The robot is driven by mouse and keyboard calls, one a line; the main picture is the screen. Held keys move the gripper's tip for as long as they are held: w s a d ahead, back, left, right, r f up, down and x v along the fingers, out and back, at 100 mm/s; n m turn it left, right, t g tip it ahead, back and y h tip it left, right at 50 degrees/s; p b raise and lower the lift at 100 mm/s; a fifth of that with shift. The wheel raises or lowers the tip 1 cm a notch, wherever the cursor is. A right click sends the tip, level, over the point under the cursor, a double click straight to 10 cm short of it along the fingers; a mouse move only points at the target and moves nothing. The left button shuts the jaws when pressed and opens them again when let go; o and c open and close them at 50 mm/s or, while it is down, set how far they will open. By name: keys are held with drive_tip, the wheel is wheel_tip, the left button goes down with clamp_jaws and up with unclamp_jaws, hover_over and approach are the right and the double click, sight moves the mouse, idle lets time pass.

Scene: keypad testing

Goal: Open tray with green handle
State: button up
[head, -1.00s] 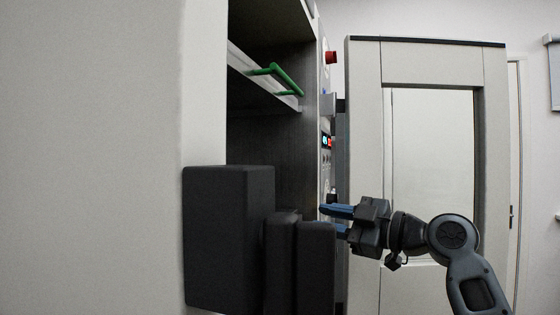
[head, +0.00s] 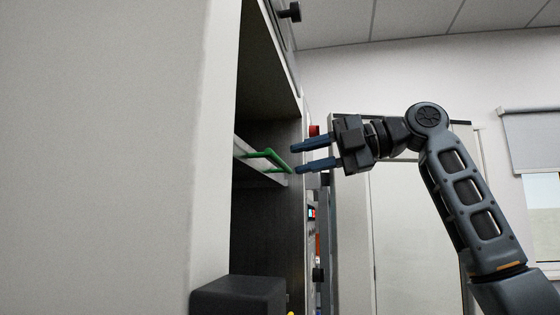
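The green handle (head: 268,156) is a bar on the front of a pale tray (head: 243,150) inside the open cabinet. My gripper (head: 297,157) is open, with its two blue fingers pointing left. In the picture the fingertips are just right of the handle's right end, one above and one below its level. Nothing shows between the fingers. I cannot tell the depth gap between fingers and handle. The left part of the tray is hidden behind the cabinet's side wall.
A large pale cabinet side (head: 110,150) fills the left. A black box (head: 238,294) is low in front of the cabinet opening. A red button (head: 314,130) sits on the panel behind my gripper. An open pale door (head: 412,215) stands behind my arm.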

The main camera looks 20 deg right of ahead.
sight(284, 163)
drive_tip(key=shift+p+x, duration=0.45)
drive_tip(key=shift+x, duration=2.15)
drive_tip(key=shift+c, duration=0.5)
clamp_jaws()
